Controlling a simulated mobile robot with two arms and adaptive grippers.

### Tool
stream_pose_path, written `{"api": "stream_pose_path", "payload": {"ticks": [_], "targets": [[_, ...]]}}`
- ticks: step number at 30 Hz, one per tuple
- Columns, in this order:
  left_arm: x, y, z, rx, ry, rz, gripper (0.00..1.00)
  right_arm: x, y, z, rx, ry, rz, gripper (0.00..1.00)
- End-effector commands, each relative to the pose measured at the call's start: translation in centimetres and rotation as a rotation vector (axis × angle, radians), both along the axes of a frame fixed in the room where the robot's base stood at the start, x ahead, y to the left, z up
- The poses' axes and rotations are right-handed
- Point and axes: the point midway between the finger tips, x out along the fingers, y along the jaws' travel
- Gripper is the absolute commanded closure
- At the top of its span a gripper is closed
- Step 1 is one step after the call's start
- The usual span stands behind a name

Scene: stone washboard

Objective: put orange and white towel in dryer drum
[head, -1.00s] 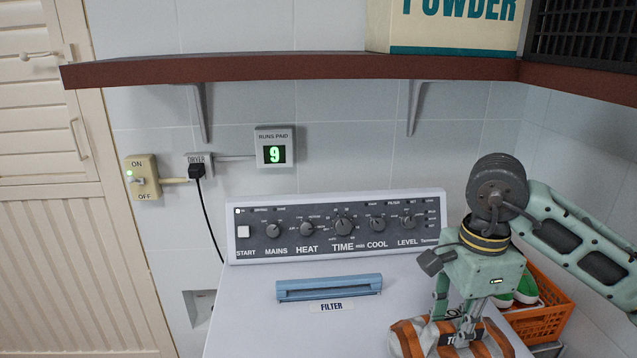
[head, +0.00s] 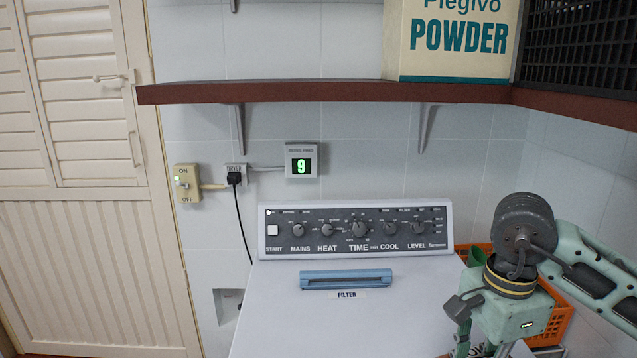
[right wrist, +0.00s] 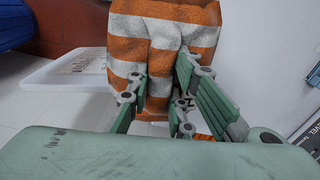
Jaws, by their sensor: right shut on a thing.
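The orange and white striped towel (right wrist: 125,48) fills the upper middle of the right wrist view, hanging in folds between the fingers. My right gripper (right wrist: 162,98) is shut on it. In the head view the right gripper (head: 480,350) is at the bottom right, over the right side of the dryer top, with its fingertips cut off by the frame. The dryer (head: 300,325) is white, with a grey control panel (head: 355,230) at its back. Its drum and door are out of view. My left gripper is not in view.
An orange crate (head: 558,325) stands behind my right arm, against the wall side. A brown shelf (head: 320,92) with a powder box (head: 450,40) runs above. A blue filter handle (head: 346,280) lies on the dryer top. A white tray (right wrist: 62,82) shows in the wrist view.

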Motion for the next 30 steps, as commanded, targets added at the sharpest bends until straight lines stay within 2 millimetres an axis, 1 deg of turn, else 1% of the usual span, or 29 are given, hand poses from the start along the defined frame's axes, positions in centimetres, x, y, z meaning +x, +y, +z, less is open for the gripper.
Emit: {"api": "stream_pose_path", "payload": {"ticks": [3, 8, 11, 14, 18, 21, 24, 27, 30], "targets": [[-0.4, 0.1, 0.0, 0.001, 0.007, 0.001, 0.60, -0.4, 0.5, -0.7, -0.005, -0.002, 0.100, 1.00], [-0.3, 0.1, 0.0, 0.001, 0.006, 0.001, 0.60, -1.1, 1.1, -1.9, -0.012, -0.002, 0.271, 1.00], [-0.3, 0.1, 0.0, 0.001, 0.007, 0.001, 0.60, -1.7, 1.7, -2.9, -0.017, 0.000, 0.405, 1.00], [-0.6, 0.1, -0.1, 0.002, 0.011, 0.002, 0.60, -2.6, 2.4, -4.1, -0.021, 0.000, 0.579, 1.00], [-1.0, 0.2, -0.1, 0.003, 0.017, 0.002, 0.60, -4.4, 3.6, -6.1, -0.022, 0.005, 0.887, 1.00], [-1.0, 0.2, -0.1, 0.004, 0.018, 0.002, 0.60, -5.6, 4.4, -7.3, -0.018, 0.008, 1.077, 1.00], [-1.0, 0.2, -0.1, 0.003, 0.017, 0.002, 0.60, -6.6, 4.9, -8.1, -0.013, 0.008, 1.224, 1.00], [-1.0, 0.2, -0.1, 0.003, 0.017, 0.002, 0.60, -7.2, 5.3, -8.6, -0.008, 0.006, 1.321, 1.00], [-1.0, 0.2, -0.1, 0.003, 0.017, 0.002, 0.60, -7.5, 5.5, -8.9, -0.006, 0.006, 1.373, 1.00]]}}
